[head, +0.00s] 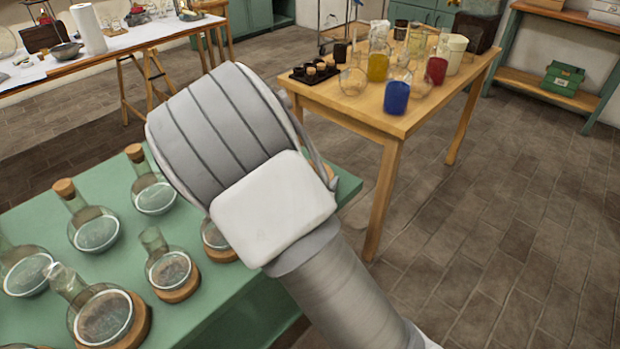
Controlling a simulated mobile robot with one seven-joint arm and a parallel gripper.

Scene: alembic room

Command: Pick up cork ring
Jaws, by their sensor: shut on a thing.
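Round glass flasks stand on the green table at lower left. Some sit on brown cork rings: one ring (179,291) is under a small open flask (168,268), and another ring (135,334) is under the flask at the front. A third ring (222,254) shows partly beside my arm, under a flask mostly hidden by it. My arm's large grey and white links cover the middle of the head view. My gripper's fingers are hidden behind them, so what they hold cannot be seen. A small brown edge shows at the arm's right side, too little to identify.
Two cork-stoppered flasks (95,229) (153,190) stand farther back on the green table (240,290). A wooden table (350,104) with blue, yellow and red vessels stands behind. A white-topped bench (130,40) is at back left. The tiled floor at right is clear.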

